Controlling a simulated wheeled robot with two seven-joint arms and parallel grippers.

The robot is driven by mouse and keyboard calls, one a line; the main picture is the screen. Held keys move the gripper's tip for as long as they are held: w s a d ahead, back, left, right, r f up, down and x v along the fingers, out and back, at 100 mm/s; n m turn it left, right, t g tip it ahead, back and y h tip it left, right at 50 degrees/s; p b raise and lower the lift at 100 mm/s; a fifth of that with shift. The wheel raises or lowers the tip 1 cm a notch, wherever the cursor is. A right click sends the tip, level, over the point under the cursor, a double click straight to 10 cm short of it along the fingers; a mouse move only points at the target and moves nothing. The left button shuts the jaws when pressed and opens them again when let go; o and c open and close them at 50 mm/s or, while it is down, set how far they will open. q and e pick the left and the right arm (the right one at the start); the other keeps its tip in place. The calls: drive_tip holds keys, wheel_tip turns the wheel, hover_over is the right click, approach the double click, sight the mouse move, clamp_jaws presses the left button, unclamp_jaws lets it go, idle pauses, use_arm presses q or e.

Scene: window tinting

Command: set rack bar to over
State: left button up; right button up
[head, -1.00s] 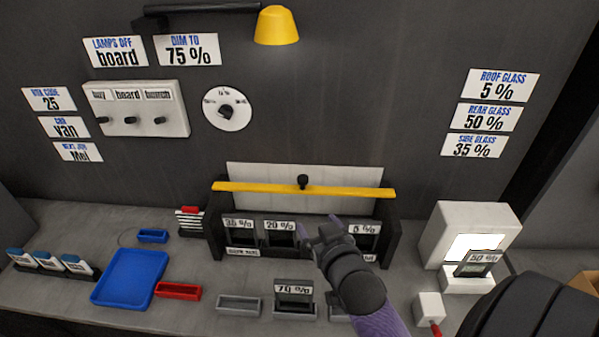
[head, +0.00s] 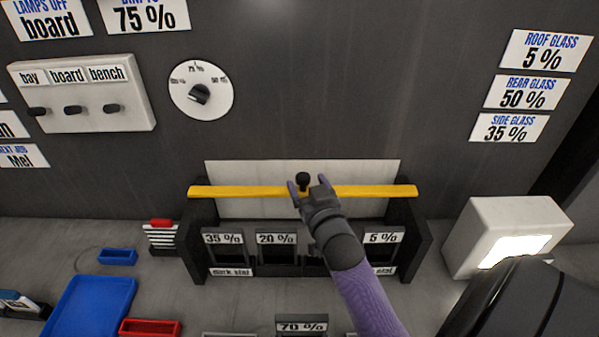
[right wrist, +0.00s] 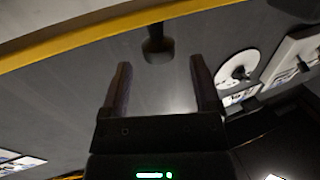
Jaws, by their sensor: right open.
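The rack bar (head: 240,191) is a yellow bar lying across the top of the dark rack (head: 418,240), in front of a pale back board. A black knob (head: 303,180) stands at the middle of the bar. My right gripper (head: 307,184) is open at the knob, its fingertips beside it in the head view. In the right wrist view the knob (right wrist: 156,48) lies ahead of and between the two spread fingers, with the yellow bar (right wrist: 85,42) behind; the knob looks just beyond the fingertips. I cannot tell whether they touch. My left gripper is not in view.
The rack holds cards marked 35 %, 20 % and 5 %; my right arm hides another part. A lit white box (head: 510,235) stands to the right. A blue tray (head: 95,305) and a red tray (head: 150,328) lie at the lower left. A dial (head: 201,90) is on the wall.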

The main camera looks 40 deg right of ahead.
sight(301, 172)
drive_tip(key=x, duration=0.5)
drive_tip(key=shift+w+b, duration=0.1)
drive_tip(key=shift+b, duration=0.2)
clamp_jaws()
idle(1.0)
